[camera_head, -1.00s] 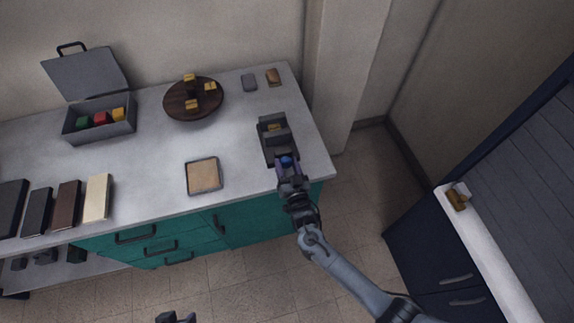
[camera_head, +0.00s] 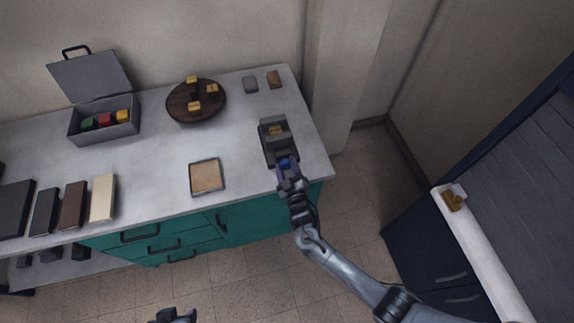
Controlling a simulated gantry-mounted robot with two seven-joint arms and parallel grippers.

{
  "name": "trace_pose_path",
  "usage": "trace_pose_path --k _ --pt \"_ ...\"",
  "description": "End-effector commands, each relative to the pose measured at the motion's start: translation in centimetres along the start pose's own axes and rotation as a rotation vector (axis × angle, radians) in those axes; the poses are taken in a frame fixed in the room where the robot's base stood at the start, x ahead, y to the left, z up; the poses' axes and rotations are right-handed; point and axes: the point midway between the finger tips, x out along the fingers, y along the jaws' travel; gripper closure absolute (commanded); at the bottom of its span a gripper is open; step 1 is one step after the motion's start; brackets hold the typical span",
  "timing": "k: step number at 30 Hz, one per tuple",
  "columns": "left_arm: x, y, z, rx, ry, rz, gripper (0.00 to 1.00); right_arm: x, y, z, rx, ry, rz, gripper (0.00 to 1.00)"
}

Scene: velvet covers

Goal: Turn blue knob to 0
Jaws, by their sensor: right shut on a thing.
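The blue knob (camera_head: 286,163) is on the front of a dark box-shaped device (camera_head: 270,135) near the right end of the counter. My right gripper (camera_head: 287,168) is at the device's front and shut on the blue knob, which shows only partly between the fingers. The knob's marks and its 0 are too small to read. My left gripper (camera_head: 175,315) shows only as a dark part at the bottom edge, away from the counter; its jaws cannot be made out.
The grey counter (camera_head: 240,140) holds a framed tan pad (camera_head: 206,177), a round brown board (camera_head: 196,112) with several yellow blocks, and an open grey case (camera_head: 104,130) with coloured blocks. Several book-like slabs (camera_head: 72,205) lie at the left. The counter around the device is clear.

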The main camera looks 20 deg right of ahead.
Motion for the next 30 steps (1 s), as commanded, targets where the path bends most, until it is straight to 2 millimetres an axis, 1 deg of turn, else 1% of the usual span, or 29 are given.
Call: trace_pose_path --k 3,21,30 --pt "-0.5 0.0 -0.2 0.000 0.000 0.000 0.57 0.0 0.1 -0.2 -0.111 0.000 0.000 0.80" --pt "-2.0 -0.1 -0.7 0.000 0.000 0.000 0.57 0.0 -0.1 -0.1 -0.679 0.001 0.000 0.80" --pt "-2.5 -0.1 -0.8 0.000 0.000 0.000 0.57 0.1 -0.1 0.0 -0.916 0.001 0.001 0.80"
